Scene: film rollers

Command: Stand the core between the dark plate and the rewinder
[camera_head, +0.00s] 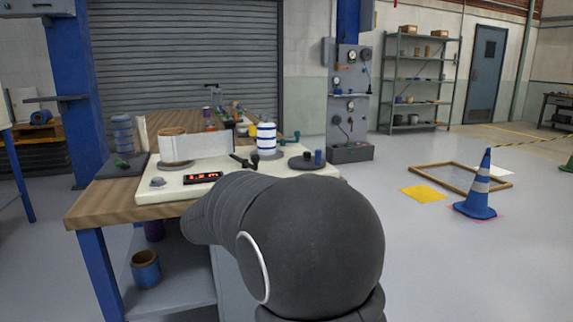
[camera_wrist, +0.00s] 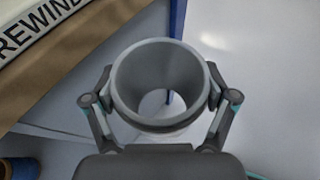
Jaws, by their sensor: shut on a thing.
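My gripper (camera_wrist: 160,92) is shut on a grey hollow core (camera_wrist: 128,100) in the wrist view, with one finger on each side of it. I look into the core's open end, and pale floor shows through the bore. The bench edge is at upper left, apart from the core. The rewinder (camera_head: 258,176) is the white machine on the bench in the head view; its lettered edge (camera_wrist: 42,28) shows in the wrist view. The dark plate (camera_head: 108,169) lies left of the rewinder, with a blue-grey banded roll (camera_head: 122,134) on it. My arm hides gripper and core in the head view.
A blue spool (camera_head: 145,268) sits on the lower shelf.

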